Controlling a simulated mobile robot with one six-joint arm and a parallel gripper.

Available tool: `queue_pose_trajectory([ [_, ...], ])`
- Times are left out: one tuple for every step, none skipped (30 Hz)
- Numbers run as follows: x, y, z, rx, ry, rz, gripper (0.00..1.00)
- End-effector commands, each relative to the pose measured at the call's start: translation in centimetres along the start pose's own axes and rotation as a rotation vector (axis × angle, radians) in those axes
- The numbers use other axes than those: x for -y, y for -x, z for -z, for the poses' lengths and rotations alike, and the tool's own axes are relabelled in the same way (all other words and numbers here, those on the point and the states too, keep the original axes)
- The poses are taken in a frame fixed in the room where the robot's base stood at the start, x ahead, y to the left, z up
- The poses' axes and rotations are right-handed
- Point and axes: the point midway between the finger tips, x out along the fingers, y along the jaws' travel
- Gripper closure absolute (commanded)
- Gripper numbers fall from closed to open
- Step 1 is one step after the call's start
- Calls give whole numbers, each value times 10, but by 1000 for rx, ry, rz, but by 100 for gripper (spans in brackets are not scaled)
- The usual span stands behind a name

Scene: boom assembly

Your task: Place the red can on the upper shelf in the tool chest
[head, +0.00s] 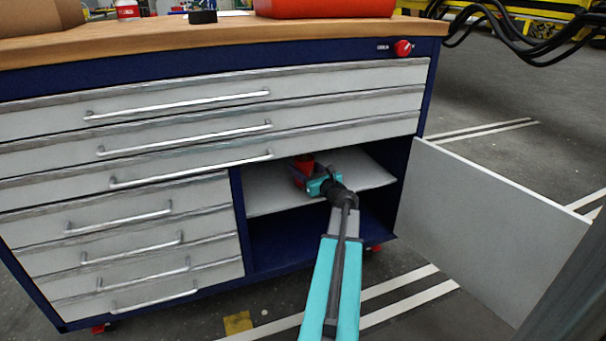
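The tool chest (60,83) is dark blue with grey drawers. Its lower right compartment is open and holds a light grey upper shelf (362,172). The red can (303,162) is at the left part of that shelf, small and partly hidden by my gripper. My gripper (305,178) reaches into the compartment from the front, with its fingers at the can. I cannot tell whether the fingers are closed on the can, or whether the can touches the shelf.
The compartment door (490,225) stands open to the right. The dark lower space (285,245) under the shelf looks empty. The wooden top (200,35) bears an orange-red box (325,8) and a red-and-white container (127,9). The shelf's right part is clear.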

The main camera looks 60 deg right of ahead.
Motion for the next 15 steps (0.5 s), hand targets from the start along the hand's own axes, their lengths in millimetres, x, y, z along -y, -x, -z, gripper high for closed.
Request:
queue_pose_trajectory([
  [1,0,4,1,0,1,74],
  [2,1,5,1,0,2,74],
  [2,1,6,1,0,2,74],
  [2,1,6,1,0,2,74],
  [3,1,6,1,0,3,74],
  [3,1,5,1,0,3,74],
  [3,1,5,1,0,3,74],
  [4,1,5,1,0,4,74],
  [4,1,5,1,0,4,74],
  [4,1,5,1,0,4,74],
  [4,1,5,1,0,4,74],
  [4,1,5,1,0,4,74],
  [4,1,5,1,0,4,74],
  [4,2,5,1,0,5,74],
  [4,2,6,1,0,5,74],
])
